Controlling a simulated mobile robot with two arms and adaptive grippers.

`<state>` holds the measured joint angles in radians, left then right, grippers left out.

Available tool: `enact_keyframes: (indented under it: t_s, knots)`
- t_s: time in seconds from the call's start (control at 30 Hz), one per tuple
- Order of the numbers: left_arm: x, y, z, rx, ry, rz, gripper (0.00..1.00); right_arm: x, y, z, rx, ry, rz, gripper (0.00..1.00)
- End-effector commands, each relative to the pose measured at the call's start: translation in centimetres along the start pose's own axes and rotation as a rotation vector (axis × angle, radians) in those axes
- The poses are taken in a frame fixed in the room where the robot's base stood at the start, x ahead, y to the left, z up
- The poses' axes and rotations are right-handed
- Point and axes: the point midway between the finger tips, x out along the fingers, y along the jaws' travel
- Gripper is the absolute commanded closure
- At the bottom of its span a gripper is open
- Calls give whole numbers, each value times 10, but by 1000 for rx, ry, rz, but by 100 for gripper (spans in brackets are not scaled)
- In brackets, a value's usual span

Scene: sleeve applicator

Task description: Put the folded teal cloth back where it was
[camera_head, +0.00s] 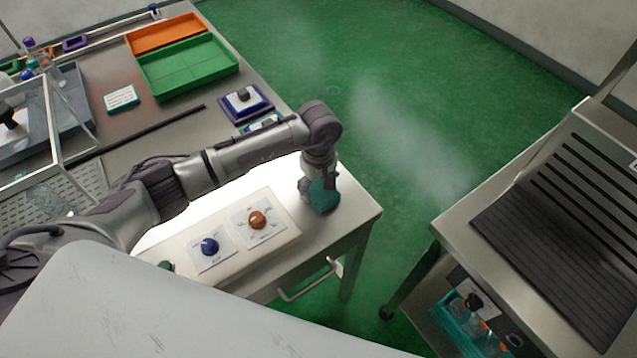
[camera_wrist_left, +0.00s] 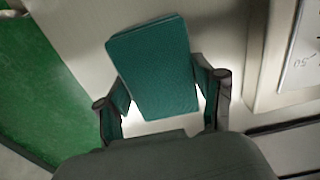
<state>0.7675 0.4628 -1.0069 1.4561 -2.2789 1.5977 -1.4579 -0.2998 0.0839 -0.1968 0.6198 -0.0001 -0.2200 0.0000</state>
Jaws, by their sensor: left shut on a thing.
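The folded teal cloth (camera_wrist_left: 155,65) is a flat rectangular pad between the two fingers of my left gripper (camera_wrist_left: 165,100) in the left wrist view. The gripper is shut on it. In the head view the cloth (camera_head: 323,196) shows at the end of my left arm, over the right end of the pale table, beside the dial panel. My left gripper (camera_head: 320,180) points down there. I cannot tell whether the cloth touches the tabletop. My right gripper is not in view.
The panel (camera_head: 281,236) with a blue knob (camera_head: 209,246) and an orange knob (camera_head: 257,219) lies left of the cloth. Green (camera_head: 188,72) and orange (camera_head: 163,36) trays stand at the back left. A second bench (camera_head: 480,207) stands right, across green floor.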

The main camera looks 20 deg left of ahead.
Motion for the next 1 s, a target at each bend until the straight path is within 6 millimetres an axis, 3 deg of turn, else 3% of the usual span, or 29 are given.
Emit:
enact_keyframes:
  t_s: [0.33,0.37,0.5,0.83,1.0]
  knots:
    - [4,0,0,0,2,1,65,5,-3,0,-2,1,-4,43]
    - [4,0,0,0,1,1,31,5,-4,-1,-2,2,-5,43]
    - [3,0,0,0,1,1,7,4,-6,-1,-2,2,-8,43]
    - [2,0,0,0,1,1,7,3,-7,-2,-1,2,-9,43]
    - [-11,1,-2,1,4,4,7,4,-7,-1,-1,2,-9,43]
